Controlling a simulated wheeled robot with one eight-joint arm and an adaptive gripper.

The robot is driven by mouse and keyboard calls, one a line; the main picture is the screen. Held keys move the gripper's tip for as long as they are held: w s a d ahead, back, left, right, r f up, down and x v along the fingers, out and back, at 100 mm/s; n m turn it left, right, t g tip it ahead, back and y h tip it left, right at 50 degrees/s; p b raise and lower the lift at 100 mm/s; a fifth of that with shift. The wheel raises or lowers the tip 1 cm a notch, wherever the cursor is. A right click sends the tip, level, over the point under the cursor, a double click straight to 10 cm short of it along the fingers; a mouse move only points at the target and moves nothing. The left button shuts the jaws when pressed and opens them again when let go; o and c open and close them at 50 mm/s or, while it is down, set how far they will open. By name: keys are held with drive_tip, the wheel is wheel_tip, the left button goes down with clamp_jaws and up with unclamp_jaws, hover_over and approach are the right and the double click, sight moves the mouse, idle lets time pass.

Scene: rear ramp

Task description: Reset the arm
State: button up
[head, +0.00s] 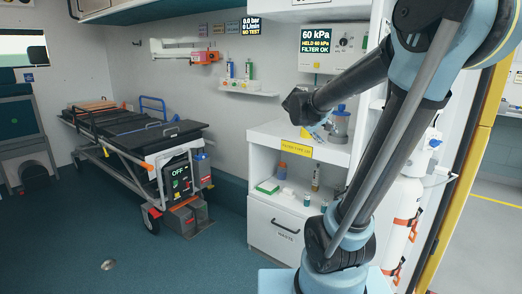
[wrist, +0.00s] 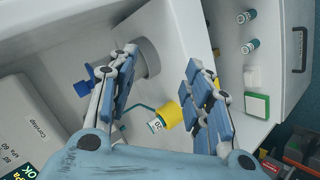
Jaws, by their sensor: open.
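My arm (head: 385,150) rises at the right of the head view and bends left over the white counter. My gripper (head: 320,128) is above the counter top, pointing down; its fingers are small there. In the wrist view my gripper (wrist: 165,75) has its two blue-padded fingers spread apart. A yellow-ended item with a white label (wrist: 178,113) shows between them, below; nothing is clamped. A grey round canister (wrist: 147,58) stands beyond the left finger, and it also shows in the head view (head: 340,128).
The counter (head: 275,130) has an open shelf below with bottles and a green-and-white box (head: 268,186). A stretcher (head: 130,135) stands at the left. White cylinders (head: 403,215) stand right of my arm. The floor (head: 180,262) in front is largely clear.

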drive_tip(key=s+a+f+m+g+y, duration=0.1)
drive_tip(key=s+f+y, duration=0.1)
drive_tip(key=s+f, duration=0.4)
drive_tip(key=s+a+f+m+g+y, duration=0.1)
drive_tip(key=s+f, duration=0.5)
drive_tip(key=s, duration=0.6)
drive_tip(key=s+a+f+m+g+y, duration=0.1)
drive_tip(key=s+a+f+g+y, duration=0.2)
drive_tip(key=s, duration=0.7)
wheel_tip(320, 180, down, 4)
drive_tip(key=shift+a+f+y, duration=0.1)
drive_tip(key=shift+a+y, duration=0.05)
drive_tip(key=shift+y, duration=0.85)
